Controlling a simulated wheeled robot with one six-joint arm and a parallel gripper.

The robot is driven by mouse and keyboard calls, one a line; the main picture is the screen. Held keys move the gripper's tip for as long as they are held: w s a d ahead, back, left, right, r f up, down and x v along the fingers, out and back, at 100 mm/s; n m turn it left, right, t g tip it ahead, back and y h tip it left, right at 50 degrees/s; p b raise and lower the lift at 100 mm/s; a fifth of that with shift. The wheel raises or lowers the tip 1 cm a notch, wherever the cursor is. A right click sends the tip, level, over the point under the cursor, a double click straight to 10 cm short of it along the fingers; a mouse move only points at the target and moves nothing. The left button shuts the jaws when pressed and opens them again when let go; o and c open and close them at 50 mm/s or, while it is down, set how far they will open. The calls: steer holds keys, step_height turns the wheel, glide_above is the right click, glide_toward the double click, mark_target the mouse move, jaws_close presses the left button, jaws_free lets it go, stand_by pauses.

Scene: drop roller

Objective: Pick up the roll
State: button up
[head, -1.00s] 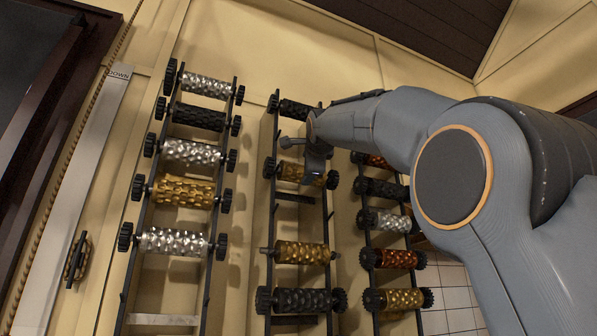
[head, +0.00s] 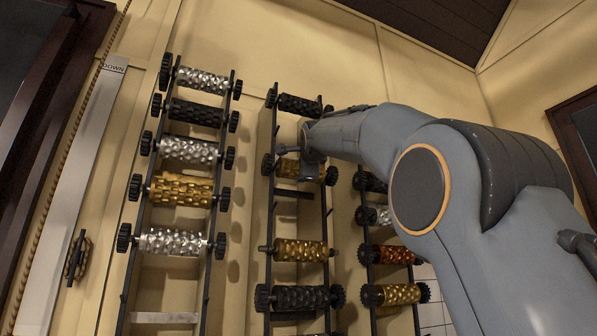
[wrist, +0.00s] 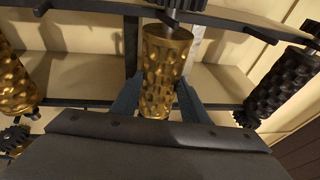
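A gold dimpled roll (wrist: 165,70) with a dark gear at its end sits between my gripper's two blue-grey fingers (wrist: 158,95) in the wrist view. The fingers lie on either side of it and look open, though contact on the right side is hard to judge. In the head view this gold roll (head: 287,168) is in the second place from the top of the middle rack. My gripper (head: 308,158) is over its right part and hides some of it. The roll still lies across the rack rails.
The middle rack also holds a black roll (head: 300,105) above, and another gold roll (head: 300,251) and a dark roll (head: 300,298) below. A left rack (head: 165,318) holds several silver, black and gold rolls. A right rack is partly behind my arm. A wall stands close behind.

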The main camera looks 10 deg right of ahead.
jaws_close()
steer(key=shift+s+r, duration=0.1)
steer(key=shift+r, duration=0.1)
steer(key=shift+r, duration=0.1)
step_height(320, 180, up, 7)
steer(key=p, duration=0.3)
steer(key=s+d+b, duration=0.2)
steer(key=s+b, duration=0.3)
steer(key=s, duration=0.4)
steer(key=s+d+b, duration=0.2)
steer(key=s+b, duration=0.3)
steer(key=s, duration=0.5)
steer(key=shift+s, duration=0.3)
